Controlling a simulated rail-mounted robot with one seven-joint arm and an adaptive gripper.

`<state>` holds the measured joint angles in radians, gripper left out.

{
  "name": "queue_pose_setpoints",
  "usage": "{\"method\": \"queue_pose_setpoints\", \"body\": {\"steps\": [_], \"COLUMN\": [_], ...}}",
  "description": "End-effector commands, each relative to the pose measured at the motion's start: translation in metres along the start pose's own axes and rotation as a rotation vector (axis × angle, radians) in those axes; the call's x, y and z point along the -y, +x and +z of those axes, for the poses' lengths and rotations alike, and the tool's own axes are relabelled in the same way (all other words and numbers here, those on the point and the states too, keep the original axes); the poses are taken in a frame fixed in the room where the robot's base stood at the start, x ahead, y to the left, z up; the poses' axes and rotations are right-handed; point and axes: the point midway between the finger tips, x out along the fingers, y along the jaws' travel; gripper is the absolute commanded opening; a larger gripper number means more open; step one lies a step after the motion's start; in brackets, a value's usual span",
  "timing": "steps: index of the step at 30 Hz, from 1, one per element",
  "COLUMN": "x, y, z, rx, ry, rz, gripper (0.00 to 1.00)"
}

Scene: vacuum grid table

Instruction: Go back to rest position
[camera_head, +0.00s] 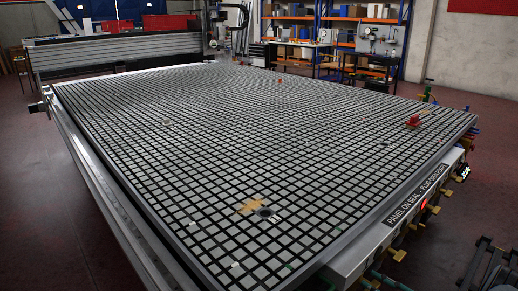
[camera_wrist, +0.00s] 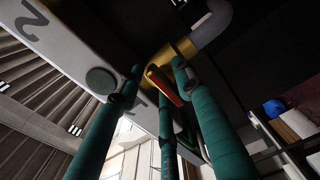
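In the wrist view, my gripper (camera_wrist: 157,80) shows as long teal fingers with dark joints and tips. One finger rises at the left, one at the right, and a third stands between them. The fingertips are apart, so the gripper looks open. A brass pipe with a red handle (camera_wrist: 166,88) shows between and beyond the fingertips. I cannot tell whether any finger touches it. A pale panel (camera_wrist: 70,35) marked with a "2" runs past the fingers. I cannot make out my gripper for sure in the head view.
The vacuum grid table (camera_head: 230,160) fills the head view. A tan patch with a dark round fitting (camera_head: 265,212) is near the front, and a red piece (camera_head: 412,122) is at the right. Brass valves (camera_head: 398,255) line the right edge. Shelves (camera_head: 340,35) stand behind; floor shows both sides.

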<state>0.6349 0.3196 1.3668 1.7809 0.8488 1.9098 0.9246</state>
Motion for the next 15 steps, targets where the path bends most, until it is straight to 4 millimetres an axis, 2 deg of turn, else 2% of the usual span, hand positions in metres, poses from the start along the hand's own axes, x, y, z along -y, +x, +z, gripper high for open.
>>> {"method": "queue_pose_setpoints", "body": {"steps": [10,15], "x": [0.000,0.000], "y": [-0.004,-0.030], "z": [0.001,0.002], "rx": [0.001,0.005], "ry": [0.038,0.040], "rz": [0.000,0.000], "gripper": [0.35,0.35]}}
